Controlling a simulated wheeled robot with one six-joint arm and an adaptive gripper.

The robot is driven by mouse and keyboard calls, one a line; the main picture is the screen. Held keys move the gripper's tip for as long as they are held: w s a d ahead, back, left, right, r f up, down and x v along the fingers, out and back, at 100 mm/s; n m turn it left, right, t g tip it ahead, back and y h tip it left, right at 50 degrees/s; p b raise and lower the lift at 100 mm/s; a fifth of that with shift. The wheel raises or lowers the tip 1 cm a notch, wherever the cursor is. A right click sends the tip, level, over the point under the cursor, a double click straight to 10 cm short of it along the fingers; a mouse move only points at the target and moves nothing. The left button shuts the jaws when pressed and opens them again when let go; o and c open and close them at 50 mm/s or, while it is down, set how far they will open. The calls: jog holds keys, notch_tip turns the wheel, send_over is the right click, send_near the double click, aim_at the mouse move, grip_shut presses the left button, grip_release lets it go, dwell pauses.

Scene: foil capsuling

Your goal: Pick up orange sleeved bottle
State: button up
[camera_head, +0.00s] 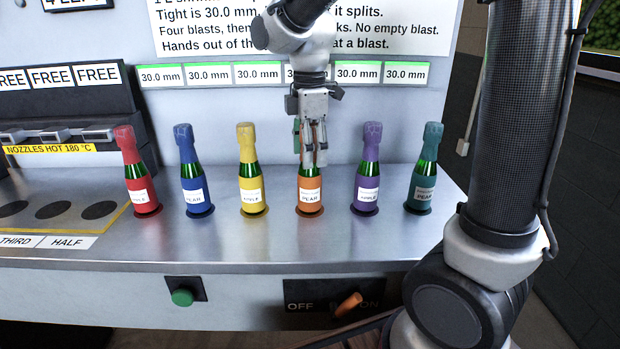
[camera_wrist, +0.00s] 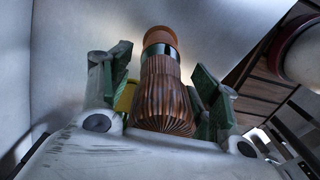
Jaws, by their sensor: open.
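The orange sleeved bottle (camera_head: 310,192) stands upright on the metal counter, fourth from the left in a row of bottles, with a white "PEAR" label. My gripper (camera_head: 313,158) is over its top and hides the neck and foil in the head view. In the wrist view the bottle (camera_wrist: 162,88) shows a brown-orange ribbed foil, with a finger on each side. My gripper (camera_wrist: 160,88) is open around the foil there. Gaps show between the fingers and the foil.
A purple bottle (camera_head: 368,180) and a yellow bottle (camera_head: 250,182) stand close on either side. Red (camera_head: 137,180), blue (camera_head: 192,180) and teal (camera_head: 424,180) bottles stand farther out. Hot nozzles (camera_head: 60,136) are at the left. The counter front (camera_head: 300,240) is clear.

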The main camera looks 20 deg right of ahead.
jog(key=shift+f, duration=0.3)
grip_shut()
